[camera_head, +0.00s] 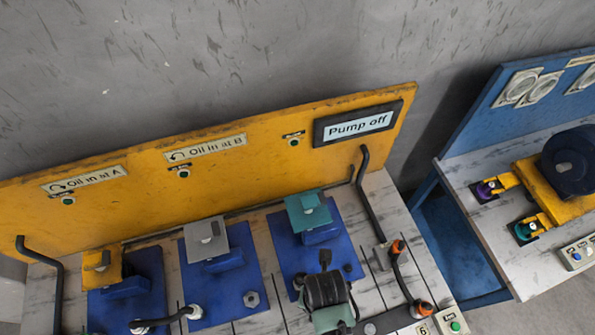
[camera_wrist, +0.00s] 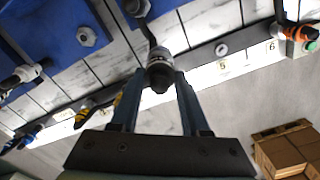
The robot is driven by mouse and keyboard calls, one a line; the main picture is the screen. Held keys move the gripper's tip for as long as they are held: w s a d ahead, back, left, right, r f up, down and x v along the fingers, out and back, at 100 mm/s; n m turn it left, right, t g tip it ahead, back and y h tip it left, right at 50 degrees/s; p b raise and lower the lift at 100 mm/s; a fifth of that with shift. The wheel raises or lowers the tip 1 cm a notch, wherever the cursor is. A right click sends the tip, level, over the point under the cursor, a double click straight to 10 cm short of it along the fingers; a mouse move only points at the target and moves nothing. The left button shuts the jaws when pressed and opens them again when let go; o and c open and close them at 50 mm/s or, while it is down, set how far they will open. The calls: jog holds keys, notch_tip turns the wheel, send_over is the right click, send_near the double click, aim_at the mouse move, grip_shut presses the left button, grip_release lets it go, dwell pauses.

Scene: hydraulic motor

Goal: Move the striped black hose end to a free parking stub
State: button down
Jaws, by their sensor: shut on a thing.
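In the wrist view, my gripper (camera_wrist: 160,78) is shut on a black hose end (camera_wrist: 160,60) with a pale grey band. It sits between the two fingers, and its black hose runs up to a dark fitting (camera_wrist: 136,7) by the blue plate. I cannot tell whether its tip touches anything. A bare round stub (camera_wrist: 222,50) stands on the strip at label 5, right of the held end. In the head view, my arm's end hides the held hose end.
An orange-banded hose end (camera_wrist: 299,33) is at label 6. A yellow-banded end (camera_wrist: 117,99) and a blue-banded end (camera_wrist: 30,131) are along the strip to the left. A yellow back panel (camera_head: 250,165) stands behind the bench. Stacked boxes (camera_wrist: 287,152) stand on the floor.

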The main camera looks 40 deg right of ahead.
jog(key=s+d, duration=0.7)
jog(key=s, duration=0.2)
jog(key=shift+d, duration=0.4)
jog(key=s+d, duration=0.3)
jog(key=shift+s+d+b, duration=0.1)
jog(key=shift+s+b, duration=0.25)
jog(key=shift+b, duration=0.05)
notch_tip(320, 180, down, 10)
jog(key=b, duration=0.7)
jog(key=shift+b, duration=0.4)
jog(key=shift+f, duration=0.15)
dwell(0.5)
